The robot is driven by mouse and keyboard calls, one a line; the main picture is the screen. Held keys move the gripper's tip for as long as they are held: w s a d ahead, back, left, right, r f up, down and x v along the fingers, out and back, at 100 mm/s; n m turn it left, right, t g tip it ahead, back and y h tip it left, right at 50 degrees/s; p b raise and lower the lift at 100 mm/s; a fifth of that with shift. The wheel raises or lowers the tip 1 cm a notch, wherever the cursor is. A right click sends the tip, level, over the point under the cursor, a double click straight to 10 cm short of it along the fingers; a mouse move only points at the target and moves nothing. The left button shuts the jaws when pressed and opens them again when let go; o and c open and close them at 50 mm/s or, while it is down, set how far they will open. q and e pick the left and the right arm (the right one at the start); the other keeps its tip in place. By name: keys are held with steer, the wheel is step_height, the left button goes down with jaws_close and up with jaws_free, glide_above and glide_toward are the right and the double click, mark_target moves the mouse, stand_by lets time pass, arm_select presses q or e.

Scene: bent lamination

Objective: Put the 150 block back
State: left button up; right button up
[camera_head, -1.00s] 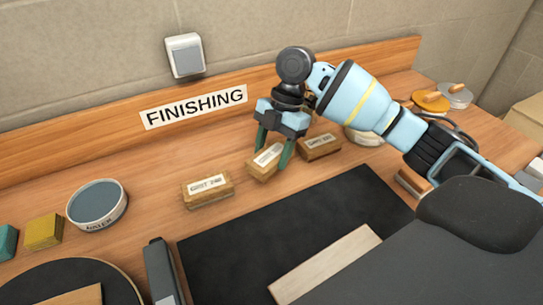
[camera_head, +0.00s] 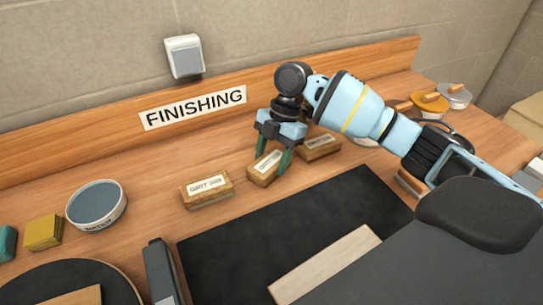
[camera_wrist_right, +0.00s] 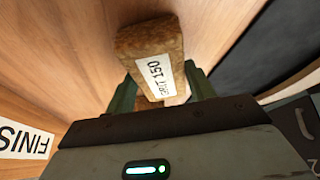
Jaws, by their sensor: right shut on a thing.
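The 150 block (camera_head: 264,169) is a cork-brown sanding block with a white label. The label reads GRIT 150 in the right wrist view (camera_wrist_right: 155,72). My right gripper (camera_head: 272,163) points down and is shut on this block, with a green finger on each side (camera_wrist_right: 162,95). The block is at the bench top, between two similar blocks; I cannot tell whether it fully touches the wood. One labelled grit block (camera_head: 207,190) lies to its left, and another (camera_head: 318,147) lies to its right, close by. My left gripper is not in view.
A black mat (camera_head: 300,225) with a pale wood strip (camera_head: 325,265) lies in front. A water bowl (camera_head: 97,205) and a yellow block (camera_head: 44,232) are at left. The FINISHING backboard (camera_head: 195,107) runs behind.

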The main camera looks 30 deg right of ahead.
steer(key=shift+f, duration=0.15)
steer(key=o, duration=0.9)
steer(key=v, duration=1.2)
